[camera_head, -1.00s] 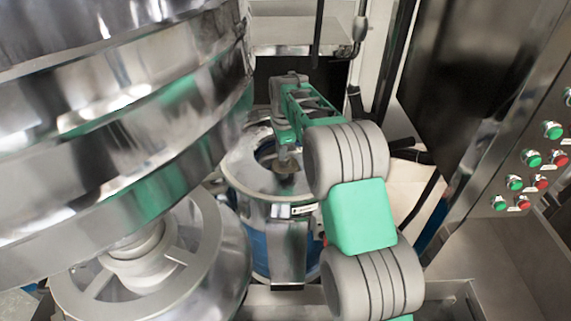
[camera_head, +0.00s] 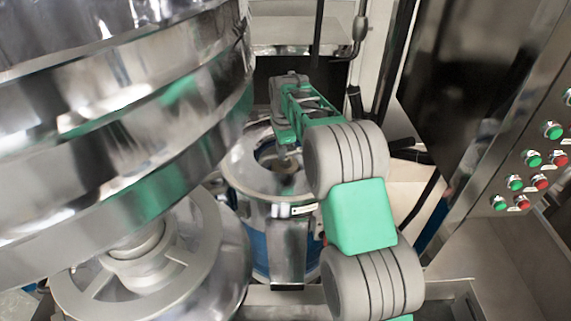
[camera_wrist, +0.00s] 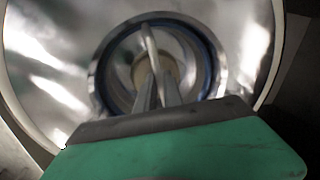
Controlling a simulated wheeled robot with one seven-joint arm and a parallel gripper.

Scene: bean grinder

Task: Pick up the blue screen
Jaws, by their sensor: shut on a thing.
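The blue screen appears as a round blue-edged ring (camera_wrist: 211,62) in the wrist view, set in the mouth of a shiny metal funnel-like vessel. A thin pale bar (camera_wrist: 149,45) runs up from the ring's middle towards its far rim. My gripper (camera_wrist: 157,85) reaches down into the ring, and its narrow fingers are shut on the bar. The exact contact is hard to make out. In the head view my arm reaches over the metal vessel (camera_head: 243,178), with the blue ring (camera_head: 265,150) partly visible in its round opening. My fingertips are hard to see there.
A large polished steel machine (camera_head: 120,130) fills the left, close to the arm. A panel with green and red buttons (camera_head: 533,160) is at the right. Dark pipes and a black hose (camera_head: 355,100) stand behind. Little free room shows around the vessel.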

